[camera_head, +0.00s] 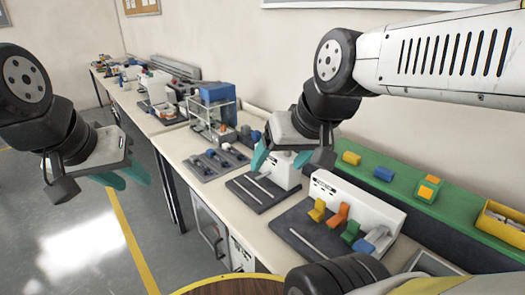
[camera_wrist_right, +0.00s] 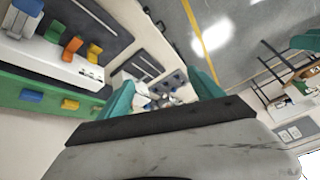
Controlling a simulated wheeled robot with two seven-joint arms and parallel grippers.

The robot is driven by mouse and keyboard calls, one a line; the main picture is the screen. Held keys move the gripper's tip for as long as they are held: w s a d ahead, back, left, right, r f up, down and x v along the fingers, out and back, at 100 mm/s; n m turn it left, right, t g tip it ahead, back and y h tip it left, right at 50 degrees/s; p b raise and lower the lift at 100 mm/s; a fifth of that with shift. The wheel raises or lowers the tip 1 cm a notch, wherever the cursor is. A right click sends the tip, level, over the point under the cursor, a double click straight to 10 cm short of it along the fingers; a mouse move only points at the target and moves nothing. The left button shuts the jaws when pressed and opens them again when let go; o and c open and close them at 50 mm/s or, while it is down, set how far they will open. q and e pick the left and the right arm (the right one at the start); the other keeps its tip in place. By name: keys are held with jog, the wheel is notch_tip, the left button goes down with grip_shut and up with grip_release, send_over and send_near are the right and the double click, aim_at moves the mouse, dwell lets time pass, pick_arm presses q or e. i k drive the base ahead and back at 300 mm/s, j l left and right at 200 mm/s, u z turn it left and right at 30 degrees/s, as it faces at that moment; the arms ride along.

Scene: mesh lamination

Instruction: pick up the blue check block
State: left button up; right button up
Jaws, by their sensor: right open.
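The blue check block (camera_head: 384,173) lies on top of the green ledge (camera_head: 455,215) along the wall, between a yellow block and an orange-and-green block. It also shows at the left of the right wrist view (camera_wrist_right: 30,95). My right gripper (camera_head: 281,158) is open and empty above the bench, left of the block and apart from it. Its teal fingers stand apart in the right wrist view (camera_wrist_right: 163,92). My left gripper (camera_head: 122,178) is empty over the floor at the left, its teal fingers apart.
A white fixture with yellow, orange, green and blue levers (camera_head: 338,215) stands in front of the ledge. A yellow bin (camera_head: 500,222) sits at the right. A yellow block (camera_head: 351,158) lies near the blue one. Several devices line the bench further back.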

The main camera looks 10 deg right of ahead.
aim_at(387, 175)
jog(key=k+j+z, duration=0.1)
jog(key=z, duration=1.5)
jog(key=i+j+z, duration=0.15)
jog(key=j, duration=0.15)
jog(key=i+j+z, duration=0.2)
jog(key=j+z, duration=0.15)
jog(key=j, duration=0.2)
